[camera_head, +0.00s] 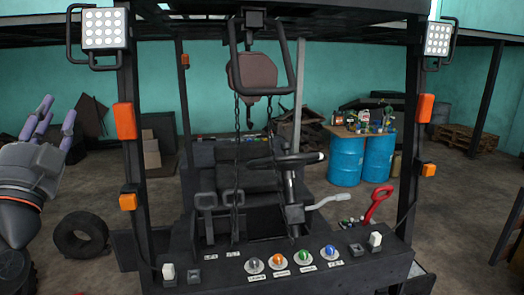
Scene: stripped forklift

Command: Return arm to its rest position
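My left gripper (50,118) is at the left edge, its purple-tipped fingers pointing up and spread apart. It looks open and empty, and stands clear of the forklift. Part of my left arm shows below it, cut off by the picture edge. My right gripper is not in view. The stripped forklift (262,262) fills the middle, with a dashboard, a dark seat (245,165), a steering wheel (287,160) and a red lever (378,205).
The forklift's left post (131,170) with orange lamps stands to the right of my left gripper. A hoist (254,75) hangs with chains above the seat. Blue barrels (346,161) stand behind. Open floor shows at the right.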

